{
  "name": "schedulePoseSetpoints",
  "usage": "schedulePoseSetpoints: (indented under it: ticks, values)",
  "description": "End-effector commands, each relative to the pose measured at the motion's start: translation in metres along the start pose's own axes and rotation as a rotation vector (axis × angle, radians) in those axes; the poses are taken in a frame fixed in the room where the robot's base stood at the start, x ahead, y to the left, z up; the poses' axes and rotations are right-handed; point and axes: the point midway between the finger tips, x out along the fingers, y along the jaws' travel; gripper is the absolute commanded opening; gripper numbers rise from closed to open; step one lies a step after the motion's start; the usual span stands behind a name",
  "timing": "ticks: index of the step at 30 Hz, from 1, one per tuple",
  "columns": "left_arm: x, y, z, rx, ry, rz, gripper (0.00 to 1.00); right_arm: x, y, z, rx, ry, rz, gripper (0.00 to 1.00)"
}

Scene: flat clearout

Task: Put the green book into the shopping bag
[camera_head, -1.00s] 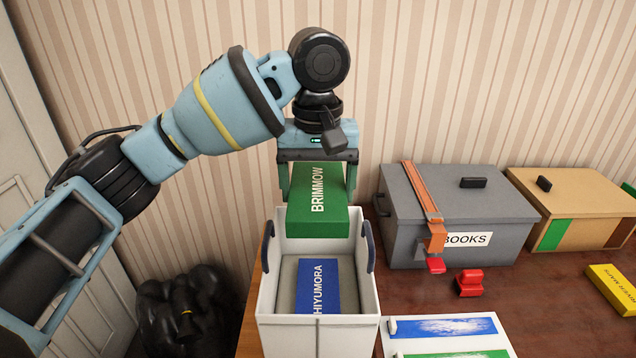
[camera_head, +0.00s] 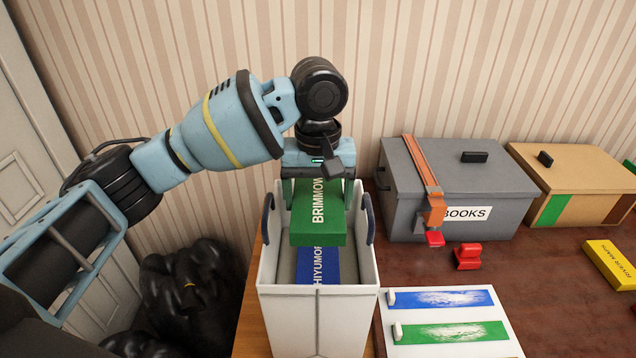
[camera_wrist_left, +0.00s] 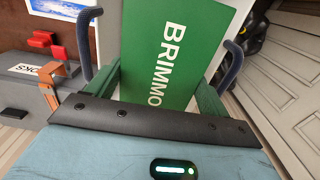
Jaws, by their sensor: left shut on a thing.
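The green book (camera_head: 318,222), marked BRIMMOW, is held between the fingers of my left gripper (camera_head: 318,190), which is shut on it. The book hangs over the opening of the white shopping bag (camera_head: 318,310), with its lower end around rim height. The bag has two dark blue handles. A blue book (camera_head: 318,270) lies inside it, partly hidden behind the green one. In the left wrist view the green book (camera_wrist_left: 172,50) fills the middle, between the bag's handles. My right gripper is not in view.
A grey lidded box (camera_head: 460,185) labelled BOOKS, with an orange strap, stands right of the bag. A red object (camera_head: 467,257), a tan box (camera_head: 575,185), a yellow book (camera_head: 612,262) and a white panel (camera_head: 450,325) are further right. Black bags (camera_head: 190,290) sit at left.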

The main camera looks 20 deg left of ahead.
Motion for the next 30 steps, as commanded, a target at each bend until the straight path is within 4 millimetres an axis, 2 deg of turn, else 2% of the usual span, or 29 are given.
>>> schedulePoseSetpoints:
  ticks: [30]
  values:
    - [0.082,0.000,0.000,0.001,0.000,0.001,0.48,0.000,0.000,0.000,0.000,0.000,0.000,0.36]
